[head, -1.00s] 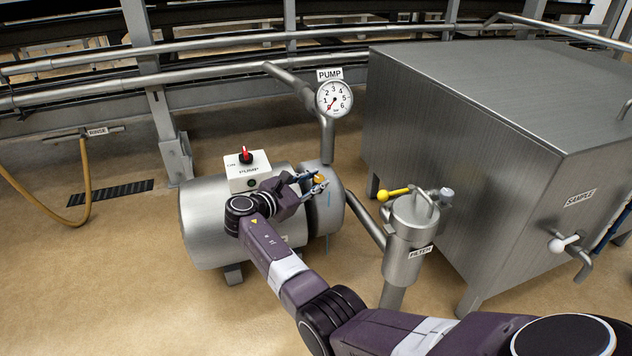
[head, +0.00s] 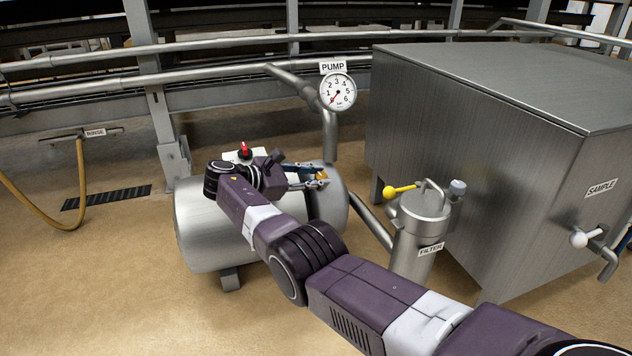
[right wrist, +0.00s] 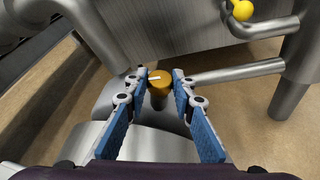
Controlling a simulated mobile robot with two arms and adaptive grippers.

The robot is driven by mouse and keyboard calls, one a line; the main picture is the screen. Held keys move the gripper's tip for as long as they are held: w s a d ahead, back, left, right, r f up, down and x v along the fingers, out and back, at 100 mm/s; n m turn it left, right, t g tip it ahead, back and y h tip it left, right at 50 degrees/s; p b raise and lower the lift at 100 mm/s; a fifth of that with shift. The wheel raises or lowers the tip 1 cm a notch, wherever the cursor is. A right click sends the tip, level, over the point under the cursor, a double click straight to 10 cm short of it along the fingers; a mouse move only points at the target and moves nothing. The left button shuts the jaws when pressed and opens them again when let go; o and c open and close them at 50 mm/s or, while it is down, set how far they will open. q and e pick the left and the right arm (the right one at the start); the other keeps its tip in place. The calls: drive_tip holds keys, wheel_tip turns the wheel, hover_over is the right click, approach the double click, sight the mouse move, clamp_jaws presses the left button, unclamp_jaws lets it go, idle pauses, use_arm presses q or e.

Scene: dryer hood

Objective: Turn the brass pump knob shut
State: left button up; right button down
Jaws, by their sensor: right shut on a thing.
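The brass pump knob (head: 324,174) is on top of the right end of the steel pump body (head: 205,240). In the right wrist view the knob (right wrist: 160,88) is a round brass cap with a white mark on it, on a short stem. My right gripper (head: 316,177) is shut on the knob, with one blue-padded finger on each side near its rim. The right wrist view shows these fingers (right wrist: 160,76) from behind. In the head view the fingers partly hide the knob. My left gripper is not in view.
The pump switch box with a red knob (head: 245,149) is partly hidden behind my wrist. A pressure gauge (head: 338,92) stands on a pipe behind. The filter (head: 422,222) with a yellow-handled valve (head: 400,192) and a large steel tank (head: 480,130) are to the right.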

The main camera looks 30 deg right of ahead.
drive_tip(key=shift+f, duration=0.1)
idle(0.4)
drive_tip(key=c, duration=1.6)
unclamp_jaws()
drive_tip(key=shift+d, duration=0.1)
drive_tip(key=shift+v, duration=3.75)
